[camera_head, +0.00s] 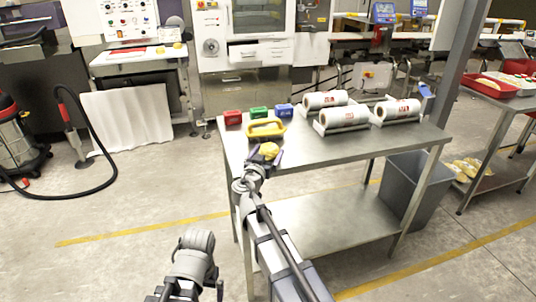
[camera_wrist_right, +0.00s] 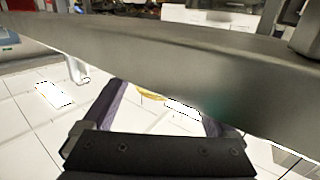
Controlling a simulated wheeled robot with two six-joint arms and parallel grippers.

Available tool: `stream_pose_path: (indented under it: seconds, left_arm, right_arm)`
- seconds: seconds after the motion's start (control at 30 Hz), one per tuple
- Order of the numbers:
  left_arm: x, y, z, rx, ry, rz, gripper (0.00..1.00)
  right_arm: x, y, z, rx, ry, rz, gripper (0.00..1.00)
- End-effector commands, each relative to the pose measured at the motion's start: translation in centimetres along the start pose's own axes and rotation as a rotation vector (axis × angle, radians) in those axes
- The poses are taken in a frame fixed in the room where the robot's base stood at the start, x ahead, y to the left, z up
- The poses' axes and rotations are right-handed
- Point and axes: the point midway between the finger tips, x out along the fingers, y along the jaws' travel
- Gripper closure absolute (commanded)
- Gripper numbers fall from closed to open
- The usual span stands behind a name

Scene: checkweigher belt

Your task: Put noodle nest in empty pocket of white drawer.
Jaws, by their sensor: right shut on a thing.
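The yellow noodle nest (camera_head: 268,150) is between the purple-grey fingers of my right gripper (camera_head: 266,158), which is shut on it. The nest is at the near left edge of the steel table, just in front of a yellow tray; I cannot tell whether it touches the table. In the right wrist view the two fingers of my right gripper (camera_wrist_right: 160,112) show, with a bit of yellow between them, mostly hidden by a large grey surface. A white drawer-like front (camera_head: 260,50) shows on the white machine behind; its pockets cannot be made out. My left gripper is not in view, only its arm.
A vacuum hose (camera_head: 85,150) lies left; floor between is clear.

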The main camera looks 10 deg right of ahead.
Motion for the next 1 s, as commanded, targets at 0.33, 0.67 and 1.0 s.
stream_pose_path:
  seconds: [0.33, 0.67, 1.0]
  left_arm:
    - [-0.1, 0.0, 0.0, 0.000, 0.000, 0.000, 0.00]
    - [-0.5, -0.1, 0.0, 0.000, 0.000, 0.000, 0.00]
    - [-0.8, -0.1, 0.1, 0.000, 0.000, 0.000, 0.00]
  right_arm:
    - [0.0, 0.0, -0.1, 0.000, 0.000, 0.000, 0.00]
    - [-5.1, 0.2, -0.3, -0.001, 0.000, -0.003, 0.00]
    - [-10.8, 0.1, -0.3, -0.001, 0.000, -0.002, 0.00]
